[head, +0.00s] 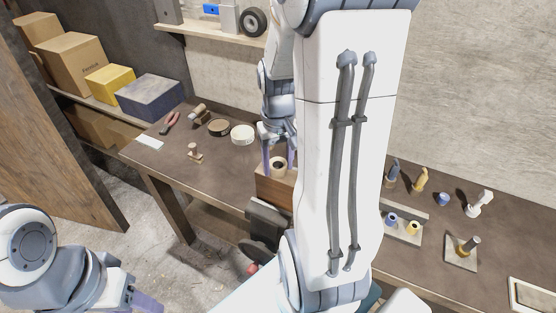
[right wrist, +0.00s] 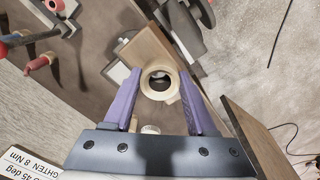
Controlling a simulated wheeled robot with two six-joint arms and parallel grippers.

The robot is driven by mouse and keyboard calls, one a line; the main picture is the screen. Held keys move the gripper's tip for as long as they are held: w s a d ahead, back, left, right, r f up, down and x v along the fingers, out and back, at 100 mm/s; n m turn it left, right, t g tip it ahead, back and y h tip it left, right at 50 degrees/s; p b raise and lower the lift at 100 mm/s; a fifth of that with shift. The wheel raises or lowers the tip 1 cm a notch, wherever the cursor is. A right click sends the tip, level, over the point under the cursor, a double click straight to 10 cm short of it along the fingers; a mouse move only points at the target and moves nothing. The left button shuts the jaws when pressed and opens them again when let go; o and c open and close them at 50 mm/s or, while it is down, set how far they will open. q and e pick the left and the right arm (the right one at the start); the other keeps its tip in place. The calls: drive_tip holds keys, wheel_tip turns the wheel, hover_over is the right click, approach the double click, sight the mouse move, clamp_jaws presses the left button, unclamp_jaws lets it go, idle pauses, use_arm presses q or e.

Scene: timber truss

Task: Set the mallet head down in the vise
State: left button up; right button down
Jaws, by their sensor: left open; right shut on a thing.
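The mallet head (head: 278,166) is a pale wooden cylinder with a dark hole, and it shows end-on in the right wrist view (right wrist: 160,84). My right gripper (head: 279,158) is shut on it, with a purple finger on each side (right wrist: 161,76). The vise (head: 265,222) is dark grey at the bench's front edge, with a brown wooden block (head: 272,190) by it, just below the mallet head. I cannot tell whether the mallet head touches the block. My arm hides part of the vise. My left gripper (head: 145,300) is low at the left, open, away from the bench.
A holder with small parts (head: 405,228) and several upright tools stand on the right. Boxes (head: 75,65) fill the left shelf.

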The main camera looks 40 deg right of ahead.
drive_tip(key=shift+f+b, duration=2.25)
drive_tip(key=shift+f, duration=1.1)
drive_tip(key=shift+f+b, duration=0.3)
drive_tip(key=shift+f, duration=0.15)
drive_tip(key=shift+c, duration=0.6)
unclamp_jaws()
drive_tip(key=shift+r, duration=0.1)
wheel_tip(320, 180, up, 10)
drive_tip(key=shift+r+b, duration=0.2)
drive_tip(key=shift+b, duration=0.4)
drive_tip(key=a+f+n+b, duration=0.2)
drive_tip(key=a+f+n, duration=0.1)
drive_tip(key=a, duration=0.6)
drive_tip(key=s+a+f+n+b, duration=0.1)
drive_tip(key=s+a+f+n, duration=0.1)
drive_tip(key=a, duration=0.4)
drive_tip(key=s+a+f+n+b, duration=0.1)
drive_tip(key=s+a+f+n, duration=0.2)
drive_tip(key=s+a, duration=0.2)
drive_tip(key=s+a+f+n+y+b, duration=0.1)
drive_tip(key=s+a+f+n, duration=0.1)
drive_tip(key=a, duration=0.5)
drive_tip(key=shift+s+a+f+n, duration=0.25)
drive_tip(key=shift+s+a+n, duration=0.15)
drive_tip(key=shift+s+n, duration=0.5)
